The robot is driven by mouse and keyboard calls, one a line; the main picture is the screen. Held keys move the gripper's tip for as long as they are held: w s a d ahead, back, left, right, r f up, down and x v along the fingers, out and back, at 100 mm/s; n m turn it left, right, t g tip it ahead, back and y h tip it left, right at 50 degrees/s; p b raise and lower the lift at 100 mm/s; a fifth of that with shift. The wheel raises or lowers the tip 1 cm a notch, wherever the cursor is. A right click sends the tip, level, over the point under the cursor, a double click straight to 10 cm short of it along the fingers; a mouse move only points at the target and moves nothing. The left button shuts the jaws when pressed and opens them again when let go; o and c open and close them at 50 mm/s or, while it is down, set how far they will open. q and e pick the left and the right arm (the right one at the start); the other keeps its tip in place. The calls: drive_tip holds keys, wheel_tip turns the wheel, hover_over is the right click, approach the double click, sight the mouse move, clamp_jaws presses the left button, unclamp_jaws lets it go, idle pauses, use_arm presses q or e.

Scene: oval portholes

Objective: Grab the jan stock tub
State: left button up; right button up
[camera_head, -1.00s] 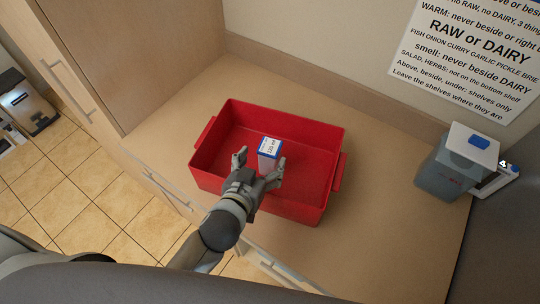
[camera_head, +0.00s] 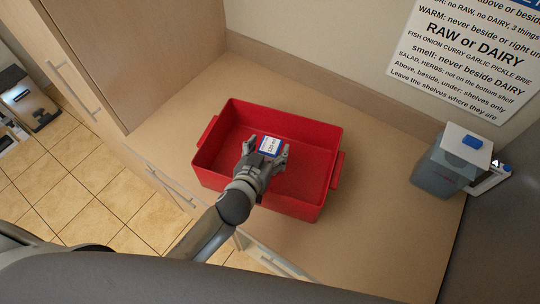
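A small white tub with a blue edge (camera_head: 270,146) and small print on its top is inside the red crate (camera_head: 312,132). The print is too small to read, so I cannot tell whether it names jan stock. My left gripper (camera_head: 266,150) reaches into the crate from the near side. Its fingers are apart, one on each side of the tub. The right finger looks very close to it, and a gap shows at the left finger. The hand hides the tub's lower part. My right gripper is not in view.
The crate stands on a wooden counter (camera_head: 375,200) with free room around it. A grey container with a white lid (camera_head: 450,160) stands at the right. A sign (camera_head: 470,50) hangs on the wall. A tall cabinet (camera_head: 115,60) rises at the left.

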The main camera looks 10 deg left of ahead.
use_arm(q)
drive_tip(key=c, duration=1.2)
drive_tip(key=shift+c, duration=1.1)
drive_tip(key=shift+r, duration=0.1)
